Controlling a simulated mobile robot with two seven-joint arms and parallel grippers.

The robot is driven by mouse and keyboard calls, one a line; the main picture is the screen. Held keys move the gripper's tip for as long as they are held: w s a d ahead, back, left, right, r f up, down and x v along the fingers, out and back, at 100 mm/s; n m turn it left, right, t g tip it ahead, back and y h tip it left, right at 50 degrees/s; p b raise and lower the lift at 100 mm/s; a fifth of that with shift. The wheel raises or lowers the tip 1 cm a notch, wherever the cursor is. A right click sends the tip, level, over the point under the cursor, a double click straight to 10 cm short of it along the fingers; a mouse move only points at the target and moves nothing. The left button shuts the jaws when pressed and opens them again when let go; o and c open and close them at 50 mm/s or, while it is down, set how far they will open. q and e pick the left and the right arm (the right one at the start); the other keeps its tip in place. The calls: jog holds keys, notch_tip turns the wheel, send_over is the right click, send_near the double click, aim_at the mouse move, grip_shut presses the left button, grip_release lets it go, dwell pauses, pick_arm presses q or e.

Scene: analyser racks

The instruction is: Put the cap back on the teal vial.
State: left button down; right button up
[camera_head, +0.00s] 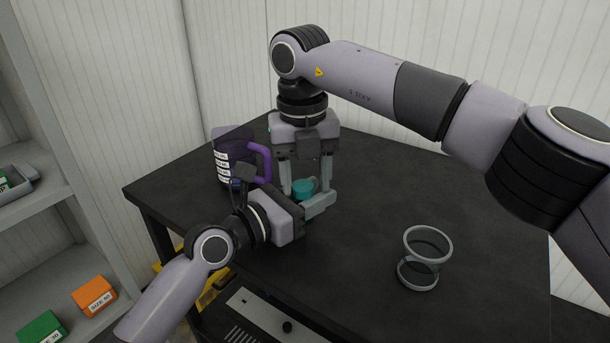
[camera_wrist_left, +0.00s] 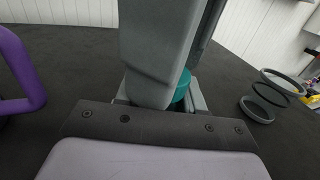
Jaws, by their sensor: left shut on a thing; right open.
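The teal vial (camera_head: 302,188) is on the dark table, mostly hidden by my grippers. A teal strip of it also shows in the left wrist view (camera_wrist_left: 183,86), behind a large grey finger of my right gripper. My left gripper (camera_head: 313,194) lies low over the table, reaches in from the left and is shut on the vial. My right gripper (camera_head: 306,184) points straight down from above, its fingers apart on either side of the vial. I cannot make out the cap in either view.
A dark jug with a purple handle (camera_head: 262,163) stands close left of the grippers. A clear cylinder with grey rims (camera_head: 427,233) stands at the right front. Shelves with orange (camera_head: 93,294) and green (camera_head: 42,330) boxes are at left. The table's right side is mostly free.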

pick_arm(q)
jog(key=shift+s+d, duration=0.1)
jog(key=shift+d, duration=0.1)
pick_arm(e)
jog(key=shift+s+a+r, duration=0.15)
jog(key=shift+a, duration=0.2)
pick_arm(q)
jog(key=shift+f, duration=0.1)
pick_arm(e)
jog(key=shift+r, duration=0.3)
notch_tip(320, 180, up, 4)
jog(key=shift+f, duration=0.15)
pick_arm(q)
jog(key=shift+a, duration=0.1)
pick_arm(e)
jog(key=shift+d, duration=0.1)
jog(key=shift+c, duration=0.3)
jog(key=n, duration=0.2)
jog(key=shift+r+n, duration=0.25)
jog(key=shift+n, duration=0.15)
jog(key=n, duration=0.3)
jog(key=r+n, duration=0.1)
jog(key=n, duration=0.1)
jog(key=shift+n, duration=0.4)
jog(key=n, duration=0.2)
jog(key=r+n, duration=0.1)
jog(key=n, duration=0.4)
jog(key=r+n, duration=0.1)
jog(key=n, duration=0.1)
jog(key=shift+n, duration=0.4)
